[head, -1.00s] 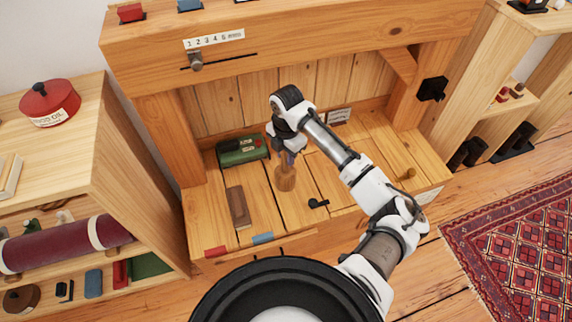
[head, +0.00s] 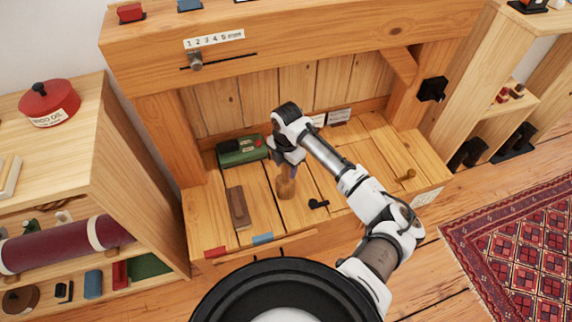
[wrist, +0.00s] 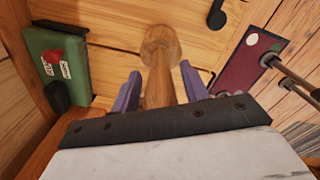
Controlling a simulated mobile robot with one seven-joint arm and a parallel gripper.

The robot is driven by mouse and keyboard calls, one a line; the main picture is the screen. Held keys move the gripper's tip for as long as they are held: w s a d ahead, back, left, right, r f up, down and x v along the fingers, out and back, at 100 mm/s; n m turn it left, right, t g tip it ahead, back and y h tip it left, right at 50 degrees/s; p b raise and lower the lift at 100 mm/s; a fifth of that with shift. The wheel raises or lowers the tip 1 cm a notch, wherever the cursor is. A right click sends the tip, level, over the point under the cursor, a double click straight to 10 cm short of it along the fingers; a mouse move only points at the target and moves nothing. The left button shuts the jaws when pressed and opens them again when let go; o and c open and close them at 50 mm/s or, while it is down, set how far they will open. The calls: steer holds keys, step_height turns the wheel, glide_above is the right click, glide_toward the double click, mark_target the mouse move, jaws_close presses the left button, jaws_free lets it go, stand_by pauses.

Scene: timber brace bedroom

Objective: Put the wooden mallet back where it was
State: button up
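The wooden mallet (head: 286,187) is upright with its wide end down over the plank bench top (head: 262,215). I cannot tell whether it touches the planks. The wrist view shows its handle (wrist: 160,88) between the purple fingers of my gripper (wrist: 160,90), with the wide end beyond them. My gripper (head: 287,163) is closed around the handle, and the upper handle is hidden by it in the head view.
A green box (head: 242,150) stands behind left and a brown block (head: 238,207) lies left. A small black piece (head: 318,204) lies right. A dark red panel (wrist: 245,60) shows in the wrist view. Side posts and an upper beam (head: 300,45) frame the bench; its right part is fairly clear.

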steer(key=shift+o, duration=0.2)
step_height(320, 180, up, 12)
steer(key=shift+r, duration=0.2)
stand_by(0.4)
steer(key=shift+s+f, duration=0.1)
stand_by(0.3)
